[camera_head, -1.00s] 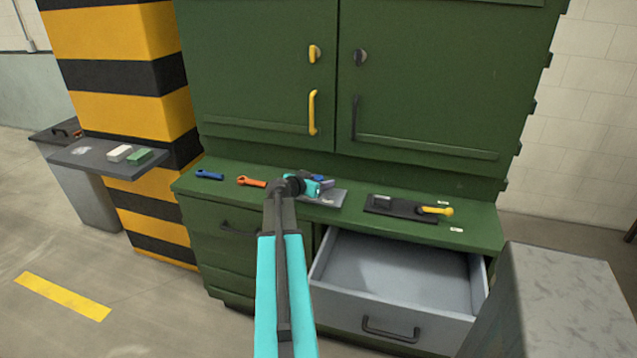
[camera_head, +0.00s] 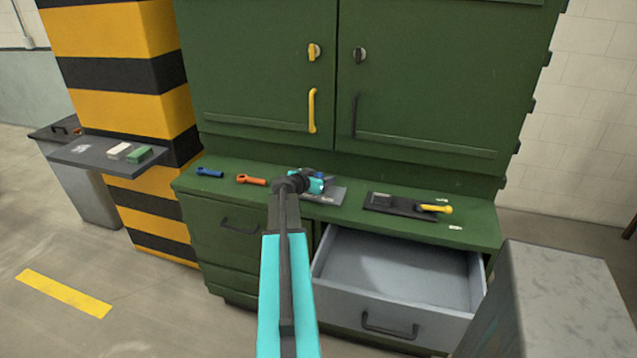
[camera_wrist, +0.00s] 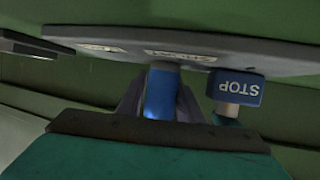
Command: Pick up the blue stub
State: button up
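The blue stub (camera_wrist: 160,94) stands out from a grey panel (camera_wrist: 200,44) in the wrist view. My gripper (camera_wrist: 162,86) has one dark finger on each side of the stub. The fingers lie close along it, and I cannot tell whether they press on it. A blue block marked STOP (camera_wrist: 236,88), on a pale stem, is just right of the right finger. In the head view my gripper (camera_head: 318,182) is over the grey panel (camera_head: 328,198) on the green cabinet's counter. The arm's end largely hides the stub there.
A blue wrench (camera_head: 209,172) and an orange wrench (camera_head: 251,180) lie on the counter (camera_head: 350,217) to the left. A dark plate (camera_head: 396,207) with a yellow-handled lever (camera_head: 436,208) is to the right. An open, empty drawer (camera_head: 395,275) juts out below.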

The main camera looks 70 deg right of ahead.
grip_shut()
jog(key=shift+r, duration=0.25)
jog(key=shift+r+b, duration=0.55)
jog(key=shift+r, duration=0.65)
jog(key=s+a+r+b, duration=0.1)
jog(key=a+b, duration=0.3)
jog(key=a, duration=1.2)
jog(key=shift+r, duration=0.6)
jog(key=shift+d, duration=0.1)
